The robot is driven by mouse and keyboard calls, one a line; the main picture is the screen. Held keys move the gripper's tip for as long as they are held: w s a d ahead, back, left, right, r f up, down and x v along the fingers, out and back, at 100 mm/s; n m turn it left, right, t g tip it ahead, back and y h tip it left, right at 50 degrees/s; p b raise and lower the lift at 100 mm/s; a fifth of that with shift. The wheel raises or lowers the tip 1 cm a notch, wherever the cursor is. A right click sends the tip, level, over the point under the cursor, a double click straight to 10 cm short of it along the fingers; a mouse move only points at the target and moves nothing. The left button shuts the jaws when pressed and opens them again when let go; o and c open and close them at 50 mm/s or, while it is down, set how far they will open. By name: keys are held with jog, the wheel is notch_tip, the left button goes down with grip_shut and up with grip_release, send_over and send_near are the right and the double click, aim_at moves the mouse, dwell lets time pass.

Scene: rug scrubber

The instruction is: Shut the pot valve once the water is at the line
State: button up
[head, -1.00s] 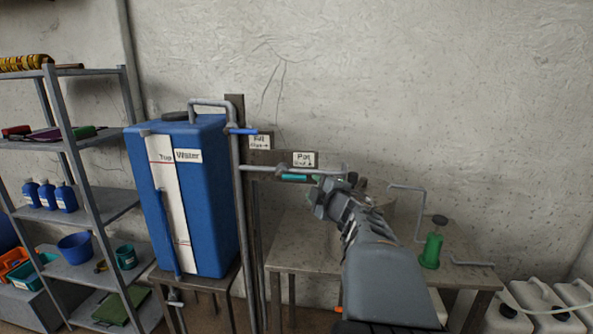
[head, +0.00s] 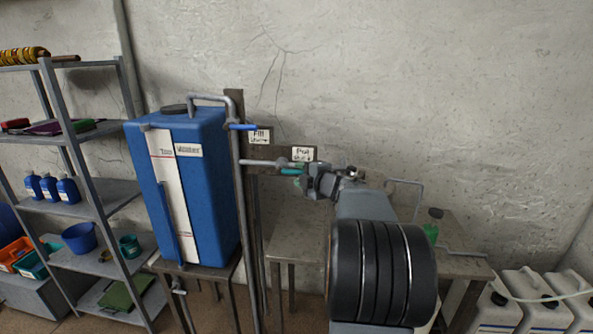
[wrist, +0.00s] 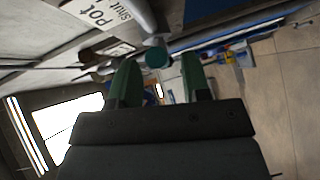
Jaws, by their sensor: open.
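The pot valve's teal handle (head: 291,171) sits on the grey pipe beside the "Pot" sign (head: 304,153). My gripper (head: 304,181) is open right at the handle's right end. In the wrist view the round teal handle end (wrist: 157,57) appears between the tips of my open green fingers (wrist: 160,75); I cannot tell whether they touch it. The blue water tank (head: 211,190) stands to the left, with a white level strip (head: 168,175) bearing red marks. The water level is too small to read. No pot is visible; my arm covers part of the table.
The fill valve's blue handle (head: 243,127) is above left of the pot valve. A shelf (head: 97,195) is at the left, white canisters (head: 525,300) at the lower right.

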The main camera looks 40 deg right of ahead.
jog(key=shift+w+f, duration=0.2)
jog(key=shift+w, duration=1.15)
grip_shut()
